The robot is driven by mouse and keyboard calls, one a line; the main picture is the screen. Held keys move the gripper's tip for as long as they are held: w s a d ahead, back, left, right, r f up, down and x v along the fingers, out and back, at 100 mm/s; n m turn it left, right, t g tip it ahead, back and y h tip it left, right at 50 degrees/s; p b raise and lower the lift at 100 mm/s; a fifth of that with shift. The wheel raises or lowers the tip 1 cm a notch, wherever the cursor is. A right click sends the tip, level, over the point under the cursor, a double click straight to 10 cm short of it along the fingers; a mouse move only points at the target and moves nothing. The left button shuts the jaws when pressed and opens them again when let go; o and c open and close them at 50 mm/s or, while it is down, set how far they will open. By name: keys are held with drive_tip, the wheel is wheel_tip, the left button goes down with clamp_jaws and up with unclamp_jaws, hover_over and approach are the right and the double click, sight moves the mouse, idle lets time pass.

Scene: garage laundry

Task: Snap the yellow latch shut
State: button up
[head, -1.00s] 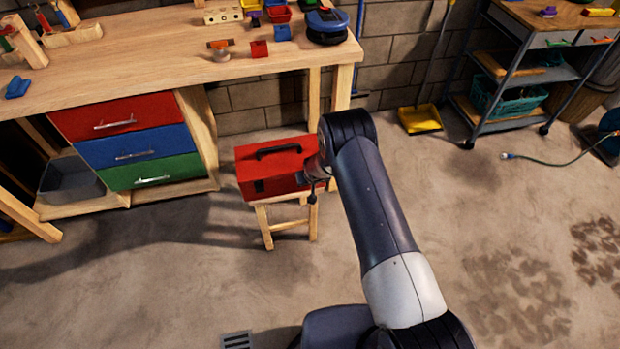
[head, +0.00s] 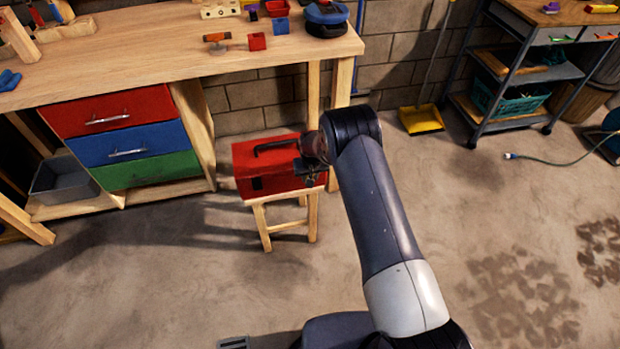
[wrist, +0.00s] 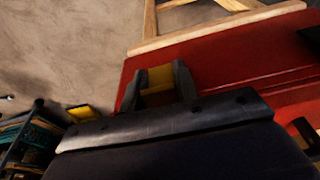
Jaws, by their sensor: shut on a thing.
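A red toolbox (head: 262,180) with a black handle (head: 275,147) on top sits on a small wooden stool (head: 290,226). In the wrist view the toolbox (wrist: 230,68) fills the right side, with a seam running along it. The yellow latch (wrist: 158,82) shows there between my two dark fingers. My gripper (head: 309,176) is at the toolbox's right end in the head view. In the wrist view my gripper (wrist: 160,88) is shut on the latch. The latch is hidden behind my arm in the head view, and I cannot tell whether it is fastened.
A workbench (head: 150,60) with red, blue and green drawers (head: 120,140) stands behind and left. A yellow dustpan (head: 421,120) lies by the wall. A cart (head: 535,75) stands at the right, with a hose (head: 555,158) near it. The floor at front is mostly clear.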

drive_tip(key=shift+s+d+f, duration=0.1)
drive_tip(key=shift+s+f, duration=0.1)
drive_tip(key=o, duration=1)
drive_tip(key=shift+w+r, duration=0.1)
drive_tip(key=shift+r, duration=0.15)
drive_tip(key=v, duration=1)
drive_tip(key=shift+r+b, duration=0.25)
drive_tip(key=shift+b, duration=0.1)
drive_tip(key=p+x, duration=0.1)
drive_tip(key=x, duration=0.9)
drive_tip(key=shift+f, duration=0.35)
drive_tip(key=shift+w, duration=0.1)
